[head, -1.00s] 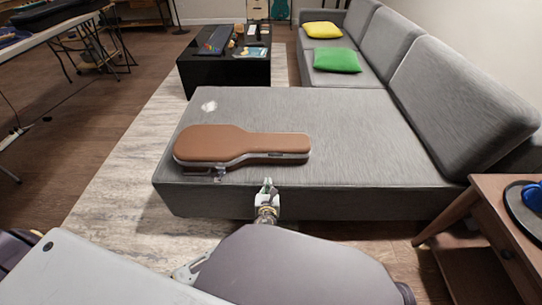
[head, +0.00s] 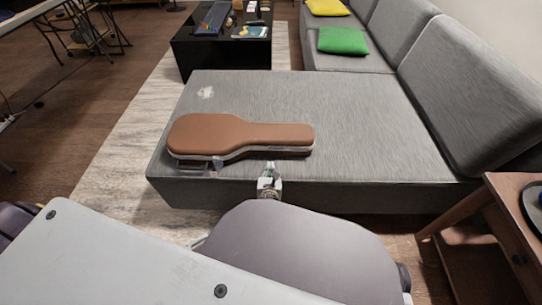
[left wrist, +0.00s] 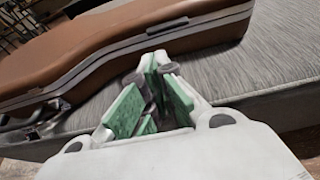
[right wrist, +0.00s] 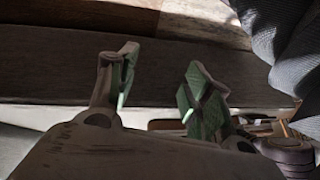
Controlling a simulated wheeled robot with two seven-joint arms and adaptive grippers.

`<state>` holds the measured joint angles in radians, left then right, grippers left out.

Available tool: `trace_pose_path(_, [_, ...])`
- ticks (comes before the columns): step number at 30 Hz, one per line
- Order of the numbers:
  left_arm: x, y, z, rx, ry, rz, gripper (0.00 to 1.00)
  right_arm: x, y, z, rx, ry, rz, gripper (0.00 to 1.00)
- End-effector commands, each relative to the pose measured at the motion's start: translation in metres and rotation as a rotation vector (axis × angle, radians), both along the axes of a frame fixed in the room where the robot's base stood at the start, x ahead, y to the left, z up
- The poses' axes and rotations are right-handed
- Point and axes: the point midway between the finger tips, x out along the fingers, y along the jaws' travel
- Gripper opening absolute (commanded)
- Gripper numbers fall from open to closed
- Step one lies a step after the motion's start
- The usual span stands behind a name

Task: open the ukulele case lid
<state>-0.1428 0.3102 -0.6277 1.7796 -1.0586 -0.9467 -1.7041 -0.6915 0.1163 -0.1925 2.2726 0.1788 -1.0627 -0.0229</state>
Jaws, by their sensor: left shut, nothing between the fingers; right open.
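The ukulele case (head: 235,133) lies flat on the grey sofa near its front edge, brown on top, with a pale seam around its side. Its lid is closed. Its wide body is at the left and its narrow neck at the right. A dark clasp or handle sits on the near side. My left gripper (head: 269,168) is shut and empty, just in front of the neck's near side; whether it touches cannot be told. In the left wrist view its fingertips (left wrist: 155,65) meet below the case (left wrist: 95,55). My right gripper (right wrist: 160,85) is open and empty, away from the case.
The grey sofa (head: 350,120) has free room right of and behind the case. Green (head: 342,41) and yellow (head: 327,7) cushions lie farther back. A black table (head: 205,55) with small items stands behind. A wooden side table (head: 500,205) is at the right.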

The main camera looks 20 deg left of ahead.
Motion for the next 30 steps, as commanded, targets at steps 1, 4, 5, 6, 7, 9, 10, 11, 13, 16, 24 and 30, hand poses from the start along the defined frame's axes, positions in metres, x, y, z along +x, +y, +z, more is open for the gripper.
trace_pose_path(1, [0.0,0.0,0.0,0.0,0.0,0.0,0.0,0.0,0.0,0.0,0.0,0.0,0.0,0.5])
trace_pose_path(4, [0.001,0.0,-0.001,0.0,0.0,0.0,0.0,0.0,0.0,-0.001,0.001,-0.002,-0.001,0.5])
trace_pose_path(5, [0.002,0.001,-0.001,0.0,0.0,0.0,0.0,0.0,0.0,-0.002,0.002,-0.002,-0.001,0.5])
trace_pose_path(6, [0.002,0.001,-0.001,0.0,0.0,0.0,0.0,0.0,0.0,-0.003,0.003,-0.003,-0.002,0.5])
trace_pose_path(7, [0.003,0.001,-0.002,0.0,0.0,0.0,0.0,0.0,0.001,-0.004,0.004,-0.004,-0.003,0.5])
trace_pose_path(9, [0.006,0.002,-0.003,0.0,0.0,0.0,0.0,0.0,0.001,-0.007,0.008,-0.007,-0.004,0.5])
trace_pose_path(10, [0.008,0.002,-0.004,0.0,0.0,0.0,0.0,0.0,0.001,-0.009,0.01,-0.008,-0.005,0.5])
trace_pose_path(11, [0.01,0.003,-0.005,0.0,0.0,0.0,0.0,0.0,0.002,-0.01,0.013,-0.01,-0.006,0.5])
trace_pose_path(13, [0.015,0.004,-0.006,0.0,-0.002,0.0,0.0,0.001,0.003,-0.014,0.02,-0.019,-0.01,0.5])
trace_pose_path(16, [0.024,0.007,-0.01,-0.001,-0.001,0.0,0.0,0.0,0.005,-0.025,0.034,-0.029,-0.017,0.5])
trace_pose_path(24, [0.049,0.014,-0.019,-0.001,-0.001,0.0,0.0,0.001,0.008,-0.048,0.071,-0.066,-0.04,0.5])
trace_pose_path(30, [0.067,0.02,-0.026,0.001,-0.001,0.001,0.0,0.002,0.01,-0.057,0.084,-0.078,-0.039,0.5])
